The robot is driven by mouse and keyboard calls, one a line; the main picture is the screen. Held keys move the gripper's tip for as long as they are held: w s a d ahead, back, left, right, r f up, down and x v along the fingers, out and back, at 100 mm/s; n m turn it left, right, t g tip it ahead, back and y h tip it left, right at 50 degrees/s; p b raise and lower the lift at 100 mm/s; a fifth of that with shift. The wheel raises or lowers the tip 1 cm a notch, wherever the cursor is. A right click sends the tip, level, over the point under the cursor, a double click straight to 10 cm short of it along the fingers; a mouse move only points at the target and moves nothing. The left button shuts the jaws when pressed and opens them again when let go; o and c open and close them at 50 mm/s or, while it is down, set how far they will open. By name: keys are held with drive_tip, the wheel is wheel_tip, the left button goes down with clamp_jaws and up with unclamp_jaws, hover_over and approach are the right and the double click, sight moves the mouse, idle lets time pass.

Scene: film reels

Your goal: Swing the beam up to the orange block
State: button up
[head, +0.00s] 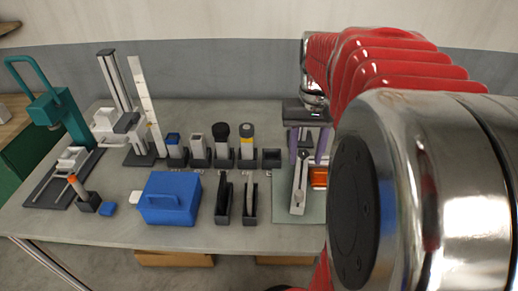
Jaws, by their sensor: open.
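My gripper (307,160) hangs over the right part of the table, its two purple fingers apart, with nothing visibly held. The pale grey beam (299,194) lies on a light green base plate (283,211). Its near end, with a round knob, is in front of the fingers. Its far end runs back between or under them; I cannot tell which. The orange block (319,177) is on the plate to the right of the beam, and a gap shows between them. My arm hides the right side of the plate and perhaps part of the block.
A blue case (169,199) and two upright dark holders (250,199) stand left of the plate. Several socketed tools stand behind them, including a yellow-banded one (247,142). A teal press (66,117) is far left. Bare table (265,240) shows in front.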

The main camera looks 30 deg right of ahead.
sight(299, 192)
wheel_tip(299, 192, down, 14)
drive_tip(key=shift+r, duration=0.15)
idle(0.5)
clamp_jaws()
idle(0.4)
